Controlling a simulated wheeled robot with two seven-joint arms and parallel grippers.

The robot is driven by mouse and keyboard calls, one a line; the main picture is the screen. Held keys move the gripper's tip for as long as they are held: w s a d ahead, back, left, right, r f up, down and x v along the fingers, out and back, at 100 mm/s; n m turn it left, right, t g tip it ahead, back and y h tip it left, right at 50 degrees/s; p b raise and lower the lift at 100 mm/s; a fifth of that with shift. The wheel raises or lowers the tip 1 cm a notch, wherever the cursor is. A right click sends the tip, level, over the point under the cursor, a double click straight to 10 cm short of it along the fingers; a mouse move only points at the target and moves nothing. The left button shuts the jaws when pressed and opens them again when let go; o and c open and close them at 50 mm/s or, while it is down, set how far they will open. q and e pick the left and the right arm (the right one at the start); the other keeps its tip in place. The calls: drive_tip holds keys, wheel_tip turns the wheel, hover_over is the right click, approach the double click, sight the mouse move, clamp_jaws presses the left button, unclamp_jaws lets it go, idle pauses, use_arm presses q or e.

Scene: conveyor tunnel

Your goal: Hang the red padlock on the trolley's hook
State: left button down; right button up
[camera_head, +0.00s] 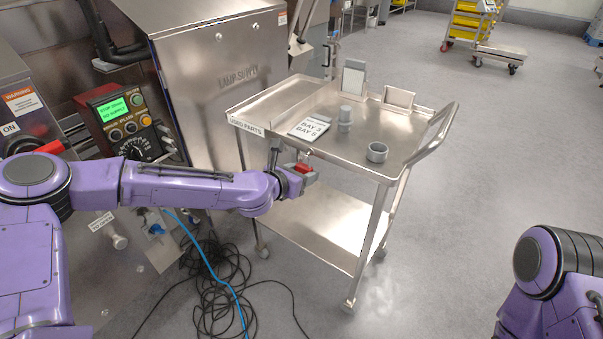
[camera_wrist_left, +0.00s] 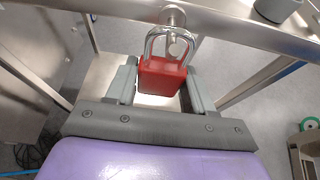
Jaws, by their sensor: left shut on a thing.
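My left gripper (camera_head: 296,178) is shut on the red padlock (camera_head: 304,167), just off the near edge of the steel trolley (camera_head: 335,141). In the left wrist view the padlock's red body (camera_wrist_left: 161,76) sits between the two grey fingers, with its silver shackle upright toward the trolley rail. The trolley's hook (camera_wrist_left: 174,17) is a short round metal peg on that rail. It overlaps the top of the shackle, and a round end shows inside the loop. I cannot tell for certain whether the shackle rests on it. My right gripper is out of view.

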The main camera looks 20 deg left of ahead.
use_arm(q)
drive_tip(key=shift+c, duration=1.7)
unclamp_jaws()
drive_tip(key=shift+s, duration=0.1)
drive_tip(key=p+v, duration=0.1)
drive_tip(key=v, duration=0.9)
drive_tip(key=shift+s, duration=0.15)
